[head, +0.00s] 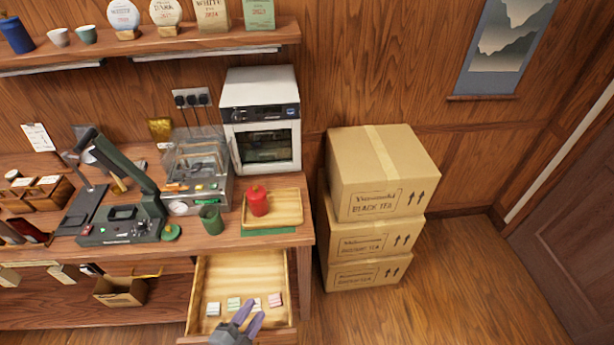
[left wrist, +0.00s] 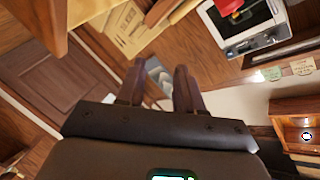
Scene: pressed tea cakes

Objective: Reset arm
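My left gripper (head: 251,313) shows at the bottom of the head view, over the front of an open wooden drawer (head: 228,275). Its two purple-grey fingers stand apart. In the left wrist view the fingers (left wrist: 160,67) are also spread, with nothing held between them. Several small wrapped blocks in white, green and pink (head: 275,300) lie in a row in the drawer near its front. My right gripper is in neither view.
The counter above the drawer holds a wooden tray (head: 289,208) with a red canister (head: 257,200), a green cup (head: 211,219), a dark-green press (head: 125,220) and a white oven (head: 262,120). Stacked cartons (head: 375,205) stand right of the counter. Floor further right is clear.

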